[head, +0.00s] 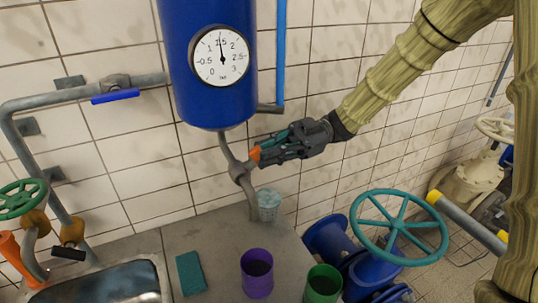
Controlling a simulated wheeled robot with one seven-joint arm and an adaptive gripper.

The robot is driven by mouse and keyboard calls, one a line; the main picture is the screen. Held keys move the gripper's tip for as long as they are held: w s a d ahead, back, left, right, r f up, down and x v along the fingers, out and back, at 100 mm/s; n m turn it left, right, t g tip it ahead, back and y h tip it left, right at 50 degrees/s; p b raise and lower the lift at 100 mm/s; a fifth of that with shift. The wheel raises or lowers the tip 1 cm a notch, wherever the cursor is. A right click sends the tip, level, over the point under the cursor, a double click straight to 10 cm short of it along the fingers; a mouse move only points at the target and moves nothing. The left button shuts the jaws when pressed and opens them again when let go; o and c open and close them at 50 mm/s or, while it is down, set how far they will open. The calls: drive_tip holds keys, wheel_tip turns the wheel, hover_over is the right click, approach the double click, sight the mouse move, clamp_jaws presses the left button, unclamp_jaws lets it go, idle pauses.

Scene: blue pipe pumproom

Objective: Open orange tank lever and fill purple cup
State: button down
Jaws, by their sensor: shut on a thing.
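The orange lever (254,153) sits on the grey outlet pipe (228,148) below the blue tank (210,95). My gripper (262,152) reaches in from the right and is shut on the lever, with only its orange end showing past the fingers. The pipe bends down behind the lever towards the counter. The purple cup (257,272) stands upright on the counter, nearer than the pipe's lower end. Its inside looks dark, and I cannot tell whether it holds liquid.
A green cup (324,284) stands right of the purple cup. A pale patterned cup (268,206) is beside the pipe end. A teal sponge (190,273) lies left, near the sink (110,288). A teal handwheel (398,227) and blue pipework are at right.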

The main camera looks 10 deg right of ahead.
drive_tip(key=c, duration=1.5)
unclamp_jaws()
drive_tip(key=shift+a, duration=0.15)
drive_tip(key=v, duration=1.2)
